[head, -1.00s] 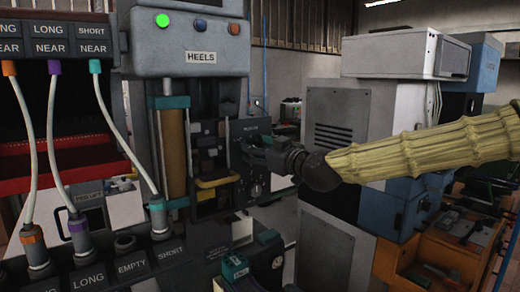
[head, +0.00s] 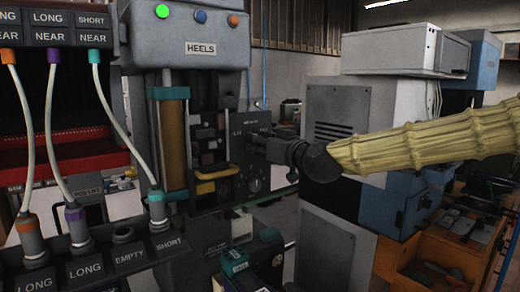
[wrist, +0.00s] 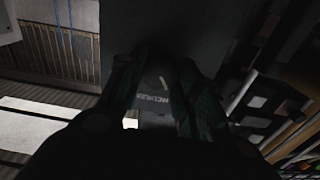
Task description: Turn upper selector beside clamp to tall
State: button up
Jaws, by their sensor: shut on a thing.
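The dark control panel (head: 236,165) stands right of the brass-coloured column in the head view. Its upper selector is mostly hidden behind my gripper (head: 270,147), which reaches it from the right. Small labels flank that spot; the lettering is too small to read surely. A lower round knob (head: 255,185) shows below, clear of the fingers. In the wrist view my gripper (wrist: 155,72) has its dark fingers on either side of a dark part with a pale mark, apparently the upper selector (wrist: 164,84). It is shut on that. The selector's setting cannot be read.
The grey HEELS box (head: 185,48) with green, blue and orange buttons is above left. Several white hoses with coloured ends hang at the left over a labelled rack (head: 130,258). A blue-grey machine (head: 335,210) stands right, beneath my arm.

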jog(key=shift+w+d+m+b, duration=0.1)
jog(key=shift+m+b, duration=2.2)
jog(key=shift+m, duration=1.9)
jog(key=shift+d+m+b, duration=0.1)
jog(key=shift+m+b, duration=2.2)
jog(key=shift+m, duration=1.9)
jog(key=o, duration=1)
jog(key=shift+o, duration=0.2)
jog(key=shift+f, duration=0.1)
jog(key=v, duration=1.2)
